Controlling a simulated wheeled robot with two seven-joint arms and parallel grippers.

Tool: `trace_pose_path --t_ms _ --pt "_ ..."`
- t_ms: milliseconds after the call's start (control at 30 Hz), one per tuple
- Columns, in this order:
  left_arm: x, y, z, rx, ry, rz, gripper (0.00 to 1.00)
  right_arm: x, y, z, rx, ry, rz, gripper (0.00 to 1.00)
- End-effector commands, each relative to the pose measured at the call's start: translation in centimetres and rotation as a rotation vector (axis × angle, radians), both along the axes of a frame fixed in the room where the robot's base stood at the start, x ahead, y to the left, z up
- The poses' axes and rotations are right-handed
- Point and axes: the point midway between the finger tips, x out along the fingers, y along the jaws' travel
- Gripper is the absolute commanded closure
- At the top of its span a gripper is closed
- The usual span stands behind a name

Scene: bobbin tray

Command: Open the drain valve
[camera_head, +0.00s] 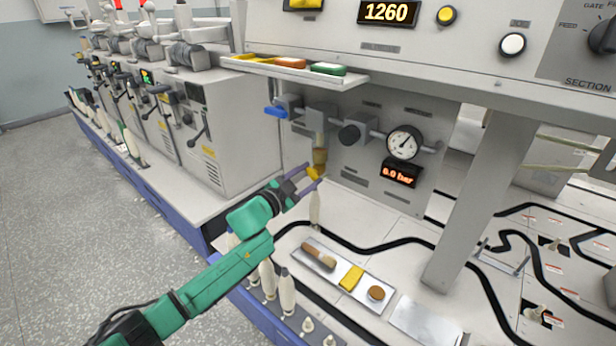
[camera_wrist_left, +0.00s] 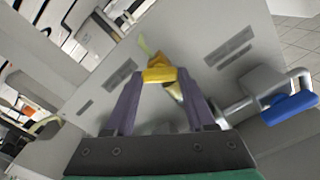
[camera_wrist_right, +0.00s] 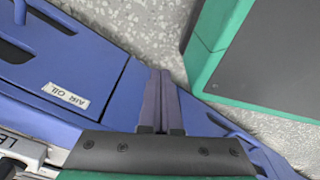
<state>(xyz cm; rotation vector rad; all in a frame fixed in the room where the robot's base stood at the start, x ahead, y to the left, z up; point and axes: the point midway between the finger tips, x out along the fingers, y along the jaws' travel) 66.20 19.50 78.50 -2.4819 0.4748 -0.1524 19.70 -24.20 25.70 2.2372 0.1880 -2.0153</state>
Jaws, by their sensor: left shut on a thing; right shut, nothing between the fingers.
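The yellow drain valve (camera_head: 315,172) sits at the lower end of the amber filter bowl (camera_head: 320,156) on the grey panel. My left gripper (camera_head: 318,174) is shut on it, and in the left wrist view the yellow piece (camera_wrist_left: 160,75) lies between the two fingertips. The filter body (camera_head: 318,118) hangs from the pipe above. The gauge (camera_head: 404,143) and a red display reading 0.0 bar (camera_head: 401,173) are to the right. My right gripper (camera_wrist_right: 160,90) is shut and empty, beside a blue cabinet; it is outside the head view.
A blue valve handle (camera_head: 276,112) sticks out left of the filter and shows in the left wrist view (camera_wrist_left: 289,108). A shelf (camera_head: 300,74) overhangs it. A tray (camera_head: 332,285) with a brush and yellow block lies below on the bench. White bobbins (camera_head: 268,278) stand near the left arm.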

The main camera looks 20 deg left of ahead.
Motion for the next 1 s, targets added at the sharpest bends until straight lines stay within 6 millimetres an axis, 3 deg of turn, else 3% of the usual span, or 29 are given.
trace_pose_path --t_ms 67,100,167,200,500,633,1000 --pt "0.0 -0.1 -0.1 0.000 0.001 -0.002 1.00 0.0 0.0 0.0 0.000 0.000 0.000 1.00" --pt "0.0 -0.1 -0.1 0.000 0.001 -0.002 0.41 0.0 0.0 0.0 0.000 0.000 0.000 1.00" --pt "0.0 -0.1 -0.1 0.000 0.001 -0.002 0.18 0.0 0.0 0.0 0.000 -0.001 0.000 1.00" --pt "0.0 0.0 -0.1 -0.002 0.001 -0.001 0.15 0.0 0.0 0.0 0.000 -0.001 0.000 1.00" --pt "-0.1 0.0 -0.1 -0.001 0.002 0.000 0.15 0.1 0.0 0.0 0.000 -0.001 0.000 1.00" --pt "-1.1 0.5 -0.2 -0.002 0.004 0.001 0.15 0.1 0.0 0.1 0.001 -0.005 0.000 1.00" --pt "-9.0 3.5 -0.2 0.001 0.007 0.000 0.15 -0.8 -0.2 -0.3 -0.002 -0.003 0.005 1.00"
